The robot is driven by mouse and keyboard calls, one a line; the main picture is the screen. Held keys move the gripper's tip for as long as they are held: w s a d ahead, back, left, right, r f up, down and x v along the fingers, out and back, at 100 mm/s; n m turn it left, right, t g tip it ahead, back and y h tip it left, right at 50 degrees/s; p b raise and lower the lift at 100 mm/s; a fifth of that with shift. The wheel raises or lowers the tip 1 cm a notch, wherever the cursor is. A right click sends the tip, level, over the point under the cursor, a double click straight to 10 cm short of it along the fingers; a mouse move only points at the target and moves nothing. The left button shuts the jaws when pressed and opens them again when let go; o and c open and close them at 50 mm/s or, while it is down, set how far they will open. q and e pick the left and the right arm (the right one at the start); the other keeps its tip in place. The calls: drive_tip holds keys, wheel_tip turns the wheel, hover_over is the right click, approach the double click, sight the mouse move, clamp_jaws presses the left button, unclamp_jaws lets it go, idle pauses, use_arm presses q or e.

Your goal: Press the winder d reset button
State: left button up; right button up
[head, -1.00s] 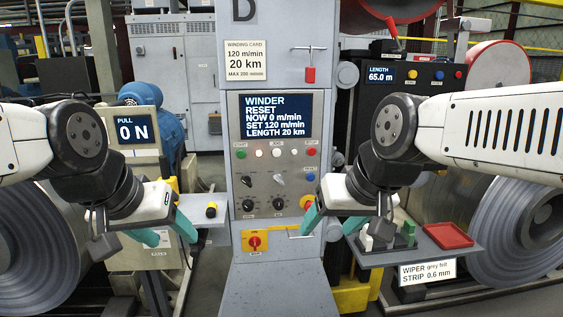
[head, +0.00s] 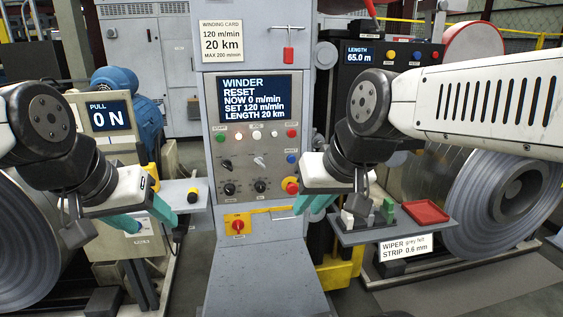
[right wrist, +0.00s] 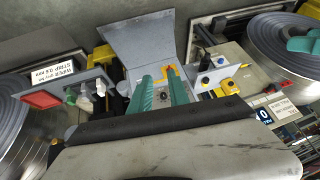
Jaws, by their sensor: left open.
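The winder's grey control panel (head: 208,130) stands in the middle of the head view. Its screen (head: 254,98) reads WINDER RESET, NOW 0 m/min, SET 120 m/min, LENGTH 20 km. A blue button (head: 292,158) sits at the panel's right side, below a red button (head: 291,134); its label is too small to read. My right gripper (head: 314,203) is open and empty, in front of the panel's lower right and below the blue button. Its two teal fingers stand apart in the right wrist view (right wrist: 163,92). My left gripper (head: 142,215) is open and empty, left of the panel.
A red-and-yellow stop knob (head: 291,186) and a yellow switch plate (head: 238,226) are low on the panel. A shelf with a red tray (head: 425,212) and small blocks is beside my right gripper. A left shelf (head: 173,192) holds a yellow-and-black item.

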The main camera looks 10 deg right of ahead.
clamp_jaws()
idle(1.3)
